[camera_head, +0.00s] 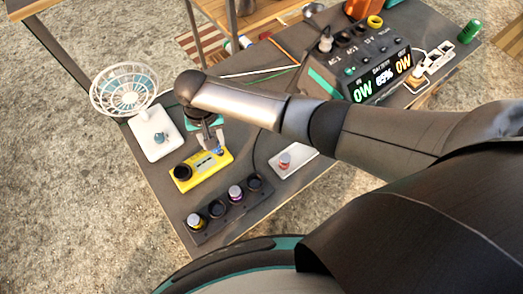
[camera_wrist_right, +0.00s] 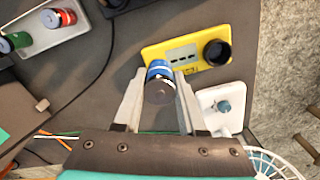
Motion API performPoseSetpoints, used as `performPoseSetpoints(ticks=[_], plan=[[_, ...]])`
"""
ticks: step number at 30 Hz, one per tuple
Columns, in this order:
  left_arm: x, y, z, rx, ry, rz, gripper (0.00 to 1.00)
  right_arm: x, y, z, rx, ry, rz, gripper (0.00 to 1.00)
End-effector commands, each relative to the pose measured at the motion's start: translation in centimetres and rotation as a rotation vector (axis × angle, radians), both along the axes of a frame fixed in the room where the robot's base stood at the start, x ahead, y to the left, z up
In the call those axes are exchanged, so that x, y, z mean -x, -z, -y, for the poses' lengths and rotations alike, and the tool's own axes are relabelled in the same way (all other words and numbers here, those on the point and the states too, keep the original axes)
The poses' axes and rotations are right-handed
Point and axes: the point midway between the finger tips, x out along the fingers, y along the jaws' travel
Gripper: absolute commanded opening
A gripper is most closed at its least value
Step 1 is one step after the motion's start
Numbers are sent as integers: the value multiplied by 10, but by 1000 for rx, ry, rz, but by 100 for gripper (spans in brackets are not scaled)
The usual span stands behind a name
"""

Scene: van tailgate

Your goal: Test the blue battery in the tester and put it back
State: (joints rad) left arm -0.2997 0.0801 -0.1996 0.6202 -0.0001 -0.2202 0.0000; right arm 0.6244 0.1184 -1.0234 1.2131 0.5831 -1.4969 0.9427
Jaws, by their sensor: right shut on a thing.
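My right gripper (camera_head: 210,142) is shut on the blue battery (camera_wrist_right: 158,72), which stands between the fingers with its dark end towards the wrist camera. The battery also shows in the head view (camera_head: 219,151), mostly hidden by the fingers. It is at the edge of the yellow tester (camera_head: 211,164); I cannot tell whether it touches it. The tester's round black socket (camera_head: 181,172) looks empty and also shows in the wrist view (camera_wrist_right: 216,52). My left gripper is not in view.
A white plate with a blue-grey knob (camera_head: 150,147) and a white wire fan or basket (camera_head: 125,90) are left of the tester. A white tray (camera_head: 303,154) with small batteries is to the right. A power station (camera_head: 345,85) stands at the back.

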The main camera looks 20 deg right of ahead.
Motion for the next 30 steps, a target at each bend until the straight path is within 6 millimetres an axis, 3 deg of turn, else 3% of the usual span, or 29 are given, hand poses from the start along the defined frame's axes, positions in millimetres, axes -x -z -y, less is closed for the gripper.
performPoseSetpoints(ticks=[30], plan=[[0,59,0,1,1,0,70,-2,43,-72,-1,-1,1,0]])
